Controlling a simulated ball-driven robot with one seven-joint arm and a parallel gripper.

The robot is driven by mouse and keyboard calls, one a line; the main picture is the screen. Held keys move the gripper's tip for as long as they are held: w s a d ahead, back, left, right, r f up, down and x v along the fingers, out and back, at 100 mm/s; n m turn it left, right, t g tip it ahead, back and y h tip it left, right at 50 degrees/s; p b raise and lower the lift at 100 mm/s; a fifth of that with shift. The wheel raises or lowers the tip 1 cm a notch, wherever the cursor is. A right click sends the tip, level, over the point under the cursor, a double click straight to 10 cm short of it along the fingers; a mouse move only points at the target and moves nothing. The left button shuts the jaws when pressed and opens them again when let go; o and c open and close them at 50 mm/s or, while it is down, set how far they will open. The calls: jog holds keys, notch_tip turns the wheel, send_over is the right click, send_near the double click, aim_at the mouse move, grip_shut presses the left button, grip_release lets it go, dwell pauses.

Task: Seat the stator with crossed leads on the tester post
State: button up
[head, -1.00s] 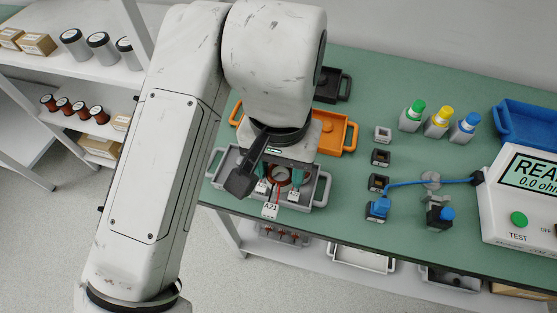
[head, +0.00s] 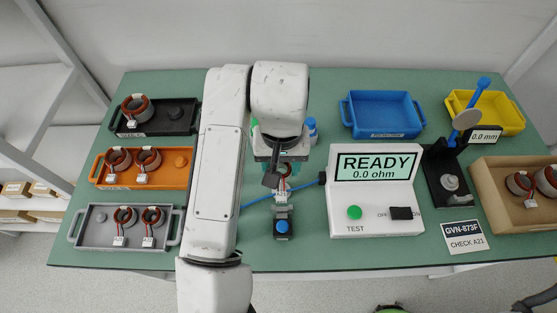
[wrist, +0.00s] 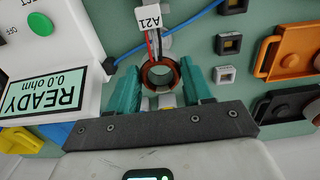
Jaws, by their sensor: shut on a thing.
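My gripper (wrist: 160,88) is shut on a copper-wound stator (wrist: 161,74), with one teal finger on each side of its ring. Its white tag (wrist: 149,17) reads A21, and red and dark leads run to it; I cannot tell whether they cross. In the head view my gripper (head: 281,170) holds it over the bench, left of the tester (head: 376,217). The A21 tag (head: 281,192) hangs toward the front, above a dark block with a blue knob (head: 282,226). The tester screen reads READY, 0.0 ohm.
Grey (head: 93,240), orange (head: 103,180) and black (head: 122,131) trays with stators stand at left. A blue tray (head: 385,132), a yellow tray (head: 507,125), a gauge stand (head: 443,183) and a cardboard box (head: 494,206) stand right. A card (head: 463,236) reads CHECK A21. A blue cable (head: 257,200) crosses the bench.

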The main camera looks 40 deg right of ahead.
jog(key=shift+d+f, duration=0.15)
jog(key=shift+f, duration=0.15)
jog(key=shift+f+b, duration=2.15)
jog(key=shift+f, duration=0.2)
jog(key=shift+f+b, duration=0.35)
jog(key=shift+f+b, duration=0.55)
jog(key=shift+f, duration=0.25)
jog(key=o, duration=1.2)
notch_tip(320, 180, up, 11)
jog(key=shift+f+p, duration=0.1)
jog(key=shift+p, duration=0.7)
